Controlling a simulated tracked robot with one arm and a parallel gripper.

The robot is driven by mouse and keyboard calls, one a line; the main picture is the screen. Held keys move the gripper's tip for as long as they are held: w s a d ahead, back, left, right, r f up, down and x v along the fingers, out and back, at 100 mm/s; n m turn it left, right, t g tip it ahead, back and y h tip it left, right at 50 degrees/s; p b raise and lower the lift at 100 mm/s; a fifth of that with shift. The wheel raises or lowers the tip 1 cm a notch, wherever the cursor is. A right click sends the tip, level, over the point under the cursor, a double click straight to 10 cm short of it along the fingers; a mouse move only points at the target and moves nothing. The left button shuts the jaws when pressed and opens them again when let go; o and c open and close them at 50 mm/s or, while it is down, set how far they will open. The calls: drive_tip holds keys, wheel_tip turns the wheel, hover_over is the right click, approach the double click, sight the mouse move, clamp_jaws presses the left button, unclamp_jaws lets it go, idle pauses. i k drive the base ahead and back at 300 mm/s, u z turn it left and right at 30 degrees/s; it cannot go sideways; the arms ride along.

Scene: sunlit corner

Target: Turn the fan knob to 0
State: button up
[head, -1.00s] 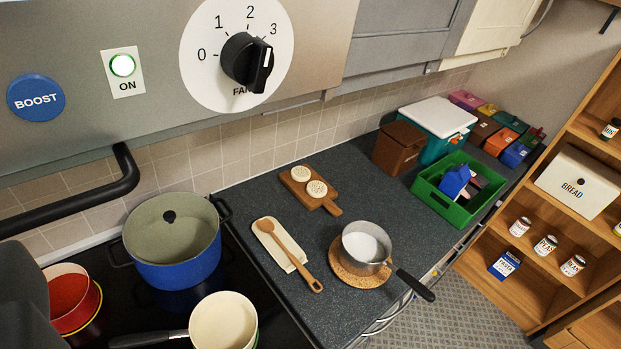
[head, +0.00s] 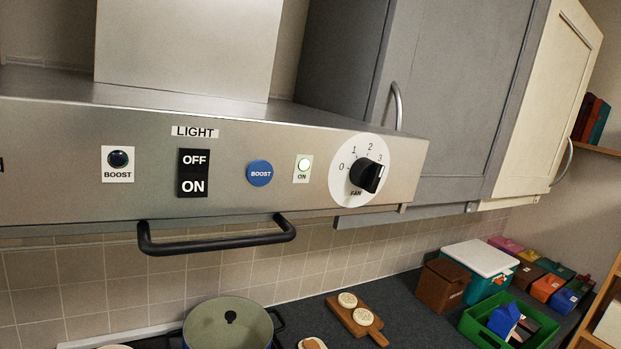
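The fan knob (head: 367,175) is a black knob on a white round dial (head: 345,189) at the right end of the steel hood front. The dial is marked 0, 1, 2 and 3, with FAN below. The knob's white mark is on its right side, toward the 3 and away from the 0. My gripper is not in view, and nothing is seen touching the knob.
Left of the knob are a blue BOOST button (head: 260,173), a LIGHT switch (head: 193,173) and a dark BOOST lamp (head: 119,159). A black rail (head: 215,243) juts out below the hood. Grey cupboards (head: 440,90) stand to the right. A pot (head: 228,325) is below.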

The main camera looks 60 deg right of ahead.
sight(365, 173)
drive_tip(key=u, duration=0.05)
drive_tip(key=k, duration=1.35)
drive_tip(key=z, duration=0.85)
drive_tip(key=i, duration=1)
drive_tip(key=u, duration=0.05)
